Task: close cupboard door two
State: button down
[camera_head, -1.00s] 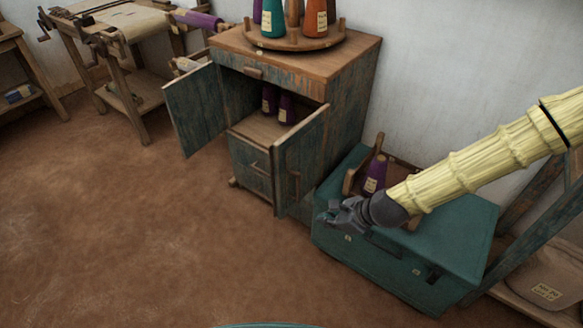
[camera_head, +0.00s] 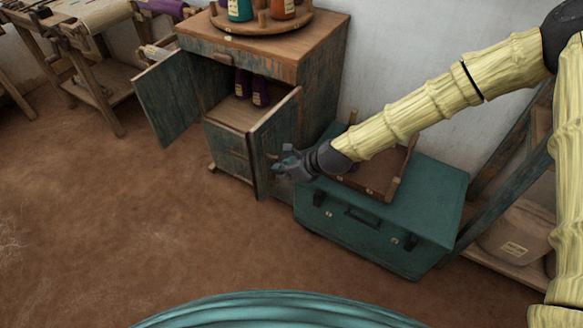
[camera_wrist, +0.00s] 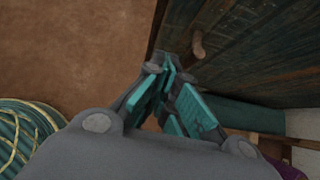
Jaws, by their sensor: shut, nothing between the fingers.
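The worn blue-green wooden cupboard (camera_head: 320,95) has both doors standing open. Its left door (camera_head: 168,100) swings out to the left. Its right door (camera_head: 272,140) stands out toward the front right; which of them is door two is not marked. My gripper (camera_head: 284,165) is shut and empty, close beside the outer face of the right door near its free edge. In the wrist view the shut fingers (camera_wrist: 168,78) point toward the worn door panel (camera_wrist: 265,50), with a wooden handle (camera_wrist: 197,45) just beyond them. Whether they touch the door I cannot tell.
A teal trunk (camera_head: 420,205) stands right of the cupboard, under my arm, with a wooden tray (camera_head: 393,178) on it. Purple cones (camera_head: 260,93) stand inside the cupboard. Cones stand on a round wooden rack (camera_head: 262,25) on top. The brown floor in front is clear.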

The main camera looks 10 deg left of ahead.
aim_at(260, 168)
jog(key=shift+w+a+f, duration=0.1)
jog(key=shift+w+a, duration=0.2)
jog(key=shift+a, duration=0.45)
jog(key=shift+w+a+f, duration=0.15)
jog(key=shift+w+a, duration=0.15)
jog(key=shift+a, duration=0.45)
jog(key=shift+w+a+f, duration=0.1)
jog(key=shift+w+a, duration=0.2)
jog(key=shift+a, duration=0.45)
jog(key=shift+a, duration=0.1)
